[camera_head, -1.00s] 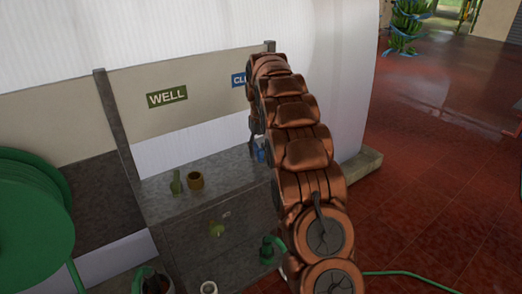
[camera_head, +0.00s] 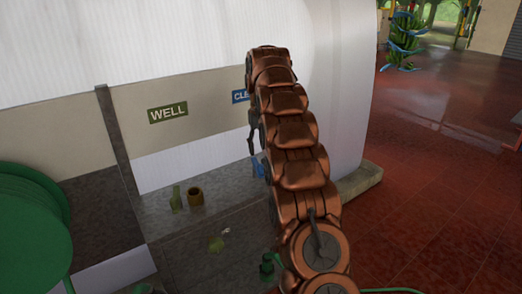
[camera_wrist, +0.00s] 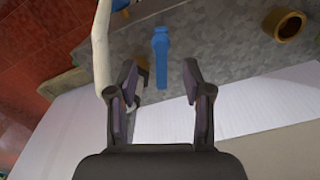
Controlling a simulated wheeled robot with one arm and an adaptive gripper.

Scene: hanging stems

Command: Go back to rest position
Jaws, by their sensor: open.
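My gripper (camera_wrist: 160,78) is open and empty in the wrist view, its two dark fingers spread apart. A blue tap-like object (camera_wrist: 160,52) shows between and beyond the fingers, over the grey counter (camera_wrist: 220,45); the gripper does not hold it. In the head view, my copper arm reaches up in front of the wall and hides most of the gripper. Part of the blue object (camera_head: 258,168) shows beside my arm, near the right end of the counter (camera_head: 150,205).
A yellow-brown pot (camera_head: 196,196) and a green tap-like piece (camera_head: 176,198) are on the counter. A green WELL sign (camera_head: 168,112) and a partly hidden blue sign (camera_head: 240,96) are on the wall. A green reel (camera_head: 30,230) stands left. Red tiled floor (camera_head: 430,170) lies open at right.

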